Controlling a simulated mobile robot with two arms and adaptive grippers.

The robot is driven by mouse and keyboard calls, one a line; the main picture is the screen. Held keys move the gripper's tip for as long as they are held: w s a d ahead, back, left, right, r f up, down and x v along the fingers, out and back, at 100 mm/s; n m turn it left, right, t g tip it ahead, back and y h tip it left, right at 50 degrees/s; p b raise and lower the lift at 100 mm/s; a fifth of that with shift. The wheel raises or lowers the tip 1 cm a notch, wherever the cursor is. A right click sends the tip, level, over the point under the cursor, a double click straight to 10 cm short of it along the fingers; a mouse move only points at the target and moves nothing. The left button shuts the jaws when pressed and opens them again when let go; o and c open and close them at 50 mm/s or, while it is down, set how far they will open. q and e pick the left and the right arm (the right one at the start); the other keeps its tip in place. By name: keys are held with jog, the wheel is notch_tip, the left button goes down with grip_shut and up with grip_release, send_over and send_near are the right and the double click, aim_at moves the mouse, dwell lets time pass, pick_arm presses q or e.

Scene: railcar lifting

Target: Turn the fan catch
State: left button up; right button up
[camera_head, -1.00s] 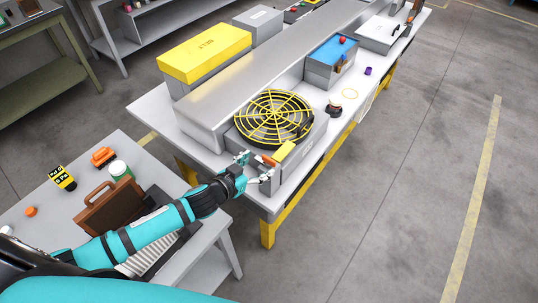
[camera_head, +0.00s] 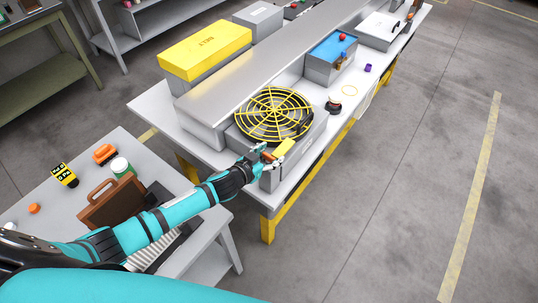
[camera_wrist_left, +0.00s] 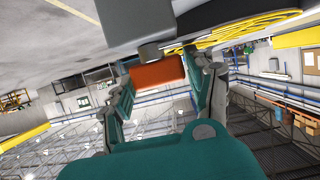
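The fan (camera_head: 274,114) has a yellow ring guard and sits on a grey housing (camera_head: 300,150) on the long bench. An orange catch (camera_head: 268,157) is at the housing's near end, beside a yellow block (camera_head: 284,147). In the left wrist view the orange catch (camera_wrist_left: 158,71) is on a round grey pivot. My left gripper (camera_head: 266,159) is at the catch, one finger on each side. In the wrist view the fingers (camera_wrist_left: 160,85) are apart with the catch between their tips; a small gap shows on the right. My right gripper is out of view.
A yellow box (camera_head: 206,50) and a long metal beam (camera_head: 270,65) lie behind the fan. A small black item (camera_head: 334,107) and a blue-topped box (camera_head: 332,52) are to the right.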

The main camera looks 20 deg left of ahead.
pick_arm(q)
jog(key=c, duration=0.7)
